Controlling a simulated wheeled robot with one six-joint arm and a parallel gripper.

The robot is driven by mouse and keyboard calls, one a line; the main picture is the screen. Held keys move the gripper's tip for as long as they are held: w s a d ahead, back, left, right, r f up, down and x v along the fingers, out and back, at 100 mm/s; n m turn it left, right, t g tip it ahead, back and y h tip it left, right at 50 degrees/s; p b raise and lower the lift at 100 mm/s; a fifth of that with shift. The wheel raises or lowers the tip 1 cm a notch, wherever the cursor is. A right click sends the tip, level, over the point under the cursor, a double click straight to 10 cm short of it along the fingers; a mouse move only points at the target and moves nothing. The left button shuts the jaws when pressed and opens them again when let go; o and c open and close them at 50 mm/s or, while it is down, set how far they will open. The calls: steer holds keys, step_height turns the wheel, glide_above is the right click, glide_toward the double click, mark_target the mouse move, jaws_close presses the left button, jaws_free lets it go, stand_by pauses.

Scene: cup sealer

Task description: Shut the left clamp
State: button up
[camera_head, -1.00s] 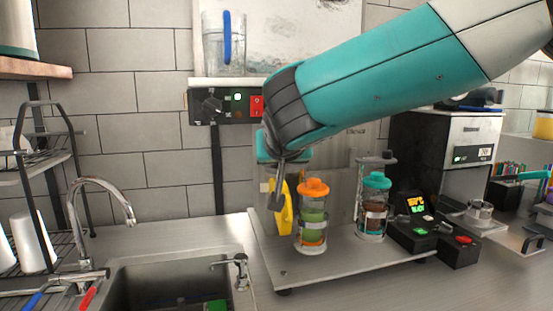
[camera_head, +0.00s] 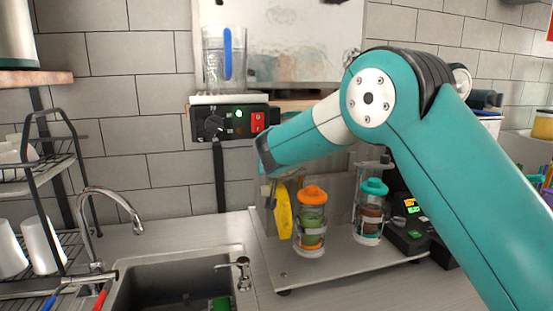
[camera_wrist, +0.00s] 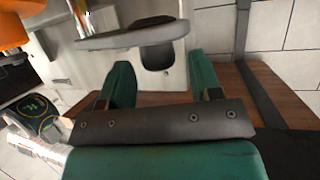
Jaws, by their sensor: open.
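The sealing stand holds two clear canisters side by side. The left one (camera_head: 311,225) has an orange cap and orange base, with green contents. The right one (camera_head: 369,212) has a teal cap and brown contents. A yellow curved part (camera_head: 283,211) stands upright just left of the orange-capped canister; I cannot tell whether it is the left clamp's handle. My forearm hides most of my gripper and the area above the yellow part. In the wrist view my gripper (camera_wrist: 162,80) has its two green fingers apart with nothing between them.
The stand's metal base plate (camera_head: 330,268) sits on the counter. A control box with a lit screen (camera_head: 412,206) is at its right, partly behind my arm. A sink with a tap (camera_head: 110,195) and a dish rack (camera_head: 40,185) are at left. A red-switch panel (camera_head: 228,122) is above.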

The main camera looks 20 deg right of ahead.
steer(key=shift+w+d+f, duration=0.15)
steer(key=shift+w+f, duration=0.1)
steer(key=shift+w, duration=0.25)
jaws_close()
steer(key=shift+s, duration=0.1)
